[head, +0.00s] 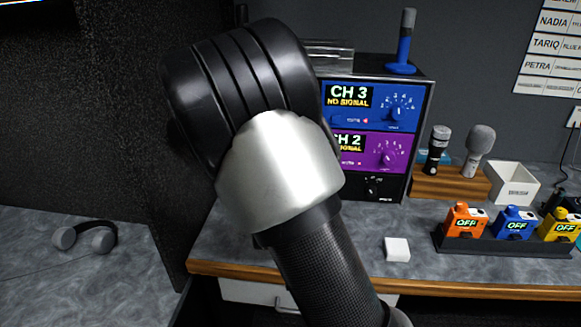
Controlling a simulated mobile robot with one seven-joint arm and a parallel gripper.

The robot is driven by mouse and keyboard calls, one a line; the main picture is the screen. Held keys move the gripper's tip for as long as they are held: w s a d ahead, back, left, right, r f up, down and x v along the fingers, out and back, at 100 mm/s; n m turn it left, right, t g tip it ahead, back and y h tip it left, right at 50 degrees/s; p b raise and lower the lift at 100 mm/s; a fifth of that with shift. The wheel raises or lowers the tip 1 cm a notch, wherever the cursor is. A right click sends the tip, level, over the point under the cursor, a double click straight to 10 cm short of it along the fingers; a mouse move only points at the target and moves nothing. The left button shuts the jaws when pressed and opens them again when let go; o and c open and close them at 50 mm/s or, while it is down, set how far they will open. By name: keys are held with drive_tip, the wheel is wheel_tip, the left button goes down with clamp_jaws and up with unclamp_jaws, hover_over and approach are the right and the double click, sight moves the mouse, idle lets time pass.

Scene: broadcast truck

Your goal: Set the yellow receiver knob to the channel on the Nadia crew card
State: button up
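The receiver rack (424,125) stands on the desk, partly hidden behind my arm. Its blue receiver (388,118) reads CH 3 NO SIGNAL, and the purple receiver (399,165) below it shows CH 2 and a partly covered NO SIGNAL. No yellow receiver or yellow knob shows; my arm covers the rack's left side. The Nadia crew card (556,22) is on the back wall at the upper right, cut by the frame edge; its channel cannot be read. Cards for Tariq and Petra hang below it. My gripper is not in view.
A dark tray (480,248) holds orange, blue and yellow packs reading OFF. A white block (397,249) lies near the desk's front edge. Two microphones stand on a wooden stand (450,187) beside a white bin (512,184). Headphones (85,237) lie left of a dark partition.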

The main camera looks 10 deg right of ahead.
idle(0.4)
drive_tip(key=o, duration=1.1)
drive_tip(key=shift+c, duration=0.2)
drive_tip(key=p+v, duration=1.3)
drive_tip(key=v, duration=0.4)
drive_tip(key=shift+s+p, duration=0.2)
drive_tip(key=shift+p, duration=0.2)
